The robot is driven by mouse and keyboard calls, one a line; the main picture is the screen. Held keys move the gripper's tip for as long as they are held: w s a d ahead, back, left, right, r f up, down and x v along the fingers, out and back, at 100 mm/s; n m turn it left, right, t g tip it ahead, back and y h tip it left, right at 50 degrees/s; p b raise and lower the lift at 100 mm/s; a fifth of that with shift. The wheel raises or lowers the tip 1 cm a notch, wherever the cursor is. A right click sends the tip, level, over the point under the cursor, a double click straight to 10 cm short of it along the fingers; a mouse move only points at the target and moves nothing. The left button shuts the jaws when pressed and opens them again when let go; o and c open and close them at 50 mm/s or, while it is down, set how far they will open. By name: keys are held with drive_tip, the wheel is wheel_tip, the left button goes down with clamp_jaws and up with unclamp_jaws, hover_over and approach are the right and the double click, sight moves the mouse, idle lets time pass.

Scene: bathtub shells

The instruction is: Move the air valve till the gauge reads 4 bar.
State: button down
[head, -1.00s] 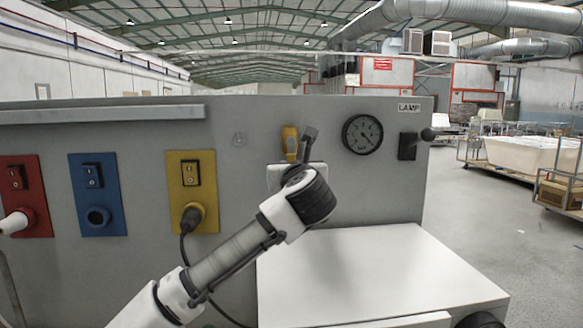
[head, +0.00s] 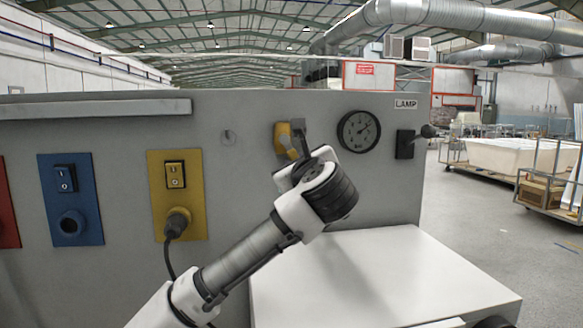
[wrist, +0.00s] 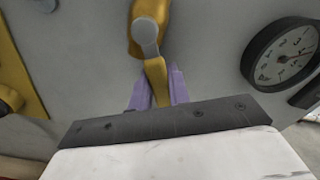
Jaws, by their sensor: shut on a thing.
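The yellow air valve (head: 282,140) is on the grey panel, left of the round gauge (head: 359,131). In the wrist view the valve's yellow handle (wrist: 157,80) runs down from a grey round hub, between the purple-grey fingers of my gripper (wrist: 156,92). My gripper is shut on this handle. In the head view my wrist covers part of the handle and the fingertips. The gauge also shows in the wrist view (wrist: 281,56), cut by the right edge. Its needle points to the upper right in the head view; the exact reading is too small to tell.
A black lever (head: 406,145) under the LAMP label stands right of the gauge. Blue (head: 70,199) and yellow (head: 177,195) switch sockets are to the left, a cable in the yellow one. A white box top (head: 370,275) juts out below my gripper.

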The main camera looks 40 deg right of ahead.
drive_tip(key=c, duration=1.3)
unclamp_jaws()
drive_tip(key=b+v, duration=0.4)
drive_tip(key=v, duration=1)
drive_tip(key=shift+d+b, duration=0.1)
drive_tip(key=shift+b, duration=0.3)
